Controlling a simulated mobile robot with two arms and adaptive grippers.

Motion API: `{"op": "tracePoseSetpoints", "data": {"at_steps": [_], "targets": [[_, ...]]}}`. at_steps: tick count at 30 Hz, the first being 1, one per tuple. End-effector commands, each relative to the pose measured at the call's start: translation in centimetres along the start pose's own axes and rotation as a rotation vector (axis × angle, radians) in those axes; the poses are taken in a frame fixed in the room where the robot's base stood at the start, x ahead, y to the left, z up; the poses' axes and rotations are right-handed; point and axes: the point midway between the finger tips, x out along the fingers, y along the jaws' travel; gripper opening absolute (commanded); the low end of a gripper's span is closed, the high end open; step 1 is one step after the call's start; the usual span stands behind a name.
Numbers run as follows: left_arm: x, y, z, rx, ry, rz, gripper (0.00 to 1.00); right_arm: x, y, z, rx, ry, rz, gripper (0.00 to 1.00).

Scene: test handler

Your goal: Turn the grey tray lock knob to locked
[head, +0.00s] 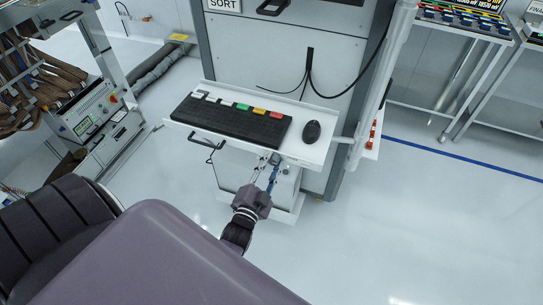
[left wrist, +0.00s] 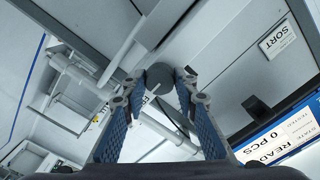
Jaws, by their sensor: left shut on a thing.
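The grey tray lock knob (left wrist: 160,75) is a small dark grey disc with a pale line across its face. In the left wrist view it sits between the fingertips of my left gripper (left wrist: 157,86), which is shut on it. In the head view my left gripper (head: 267,170) reaches up to the front underside of the white keyboard tray (head: 180,117). There the knob is mostly hidden by the fingers and the tray edge. My right gripper is not in view.
The tray holds a black keyboard (head: 230,119) and a black mouse (head: 311,132). A black handle (head: 206,141) is on its front, left of my gripper. A grey cabinet (head: 270,60) stands behind. Clear floor (head: 420,210) lies to the right.

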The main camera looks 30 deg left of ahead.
Motion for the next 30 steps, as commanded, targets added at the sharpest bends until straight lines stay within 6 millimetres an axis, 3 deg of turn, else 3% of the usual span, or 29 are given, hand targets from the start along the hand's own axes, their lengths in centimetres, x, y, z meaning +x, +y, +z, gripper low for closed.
{"op": "tracePoseSetpoints", "data": {"at_steps": [6, 7, 11, 23, 30], "targets": [[0.0, 0.0, 0.0, 0.002, -0.001, 0.001, 0.03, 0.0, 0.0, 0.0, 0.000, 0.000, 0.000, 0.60], [0.0, 0.0, 0.0, 0.002, -0.001, 0.001, 0.30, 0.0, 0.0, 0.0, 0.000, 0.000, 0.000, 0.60], [0.0, 0.0, 0.0, 0.002, -0.001, 0.001, 0.45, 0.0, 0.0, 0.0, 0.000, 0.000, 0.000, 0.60], [0.0, -0.4, -0.3, 0.001, 0.000, 0.001, 0.45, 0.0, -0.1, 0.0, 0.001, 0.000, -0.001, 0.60], [0.0, -2.7, -2.6, 0.003, 0.003, -0.002, 0.45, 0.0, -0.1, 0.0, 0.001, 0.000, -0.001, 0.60]]}}
